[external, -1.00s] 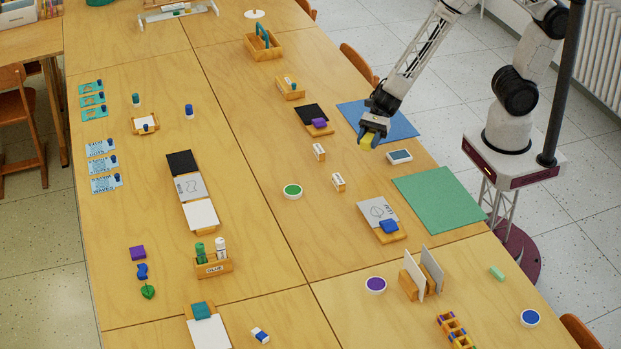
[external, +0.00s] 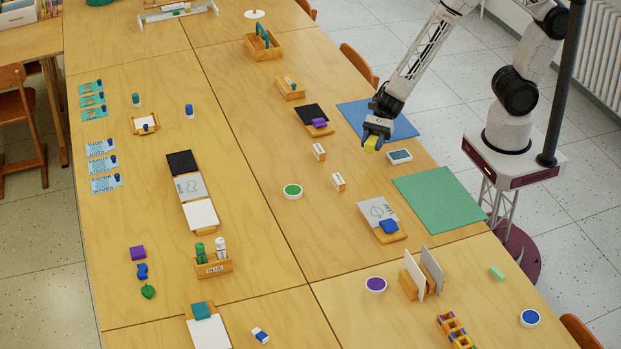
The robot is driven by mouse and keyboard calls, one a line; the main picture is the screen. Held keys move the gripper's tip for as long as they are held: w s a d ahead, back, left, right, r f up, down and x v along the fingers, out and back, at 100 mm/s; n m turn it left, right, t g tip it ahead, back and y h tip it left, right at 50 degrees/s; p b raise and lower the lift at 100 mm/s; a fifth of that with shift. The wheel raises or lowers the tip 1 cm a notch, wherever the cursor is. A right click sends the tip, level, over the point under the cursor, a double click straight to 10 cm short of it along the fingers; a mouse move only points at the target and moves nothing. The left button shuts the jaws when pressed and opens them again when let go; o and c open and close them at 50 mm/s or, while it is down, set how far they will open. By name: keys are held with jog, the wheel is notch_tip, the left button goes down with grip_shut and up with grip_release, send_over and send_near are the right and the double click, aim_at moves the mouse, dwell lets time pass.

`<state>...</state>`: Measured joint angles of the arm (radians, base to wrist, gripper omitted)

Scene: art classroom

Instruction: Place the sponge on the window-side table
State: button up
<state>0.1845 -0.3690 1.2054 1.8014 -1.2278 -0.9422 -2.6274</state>
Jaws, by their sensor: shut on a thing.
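My gripper (external: 375,137) is shut on a small yellow block (external: 371,144), which looks like the sponge. It holds the block over the right-hand table, at the near-left edge of the blue mat (external: 407,124). The block seems to be a little above the surface, but I cannot tell the exact gap. The fingers hide part of it. The right-hand tabletop (external: 330,235) lies on the side of the radiator; no window itself is in view.
A small device with a dark screen (external: 399,156) lies just right of the block. Two small white-labelled blocks (external: 319,152) (external: 338,182) stand to its left and below. A green mat (external: 438,199) and a clipboard with a blue piece (external: 389,227) lie nearer. Bare wood lies around the green-topped disc (external: 292,191).

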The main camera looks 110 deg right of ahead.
aim_at(370, 166)
jog(key=shift+f, duration=2.8)
jog(key=shift+f, duration=0.6)
jog(key=o, duration=1)
jog(key=shift+o, duration=0.2)
jog(key=shift+s+d, duration=0.1)
jog(key=shift+d, duration=0.05)
jog(key=shift+v, duration=3.7)
jog(key=shift+s, duration=0.1)
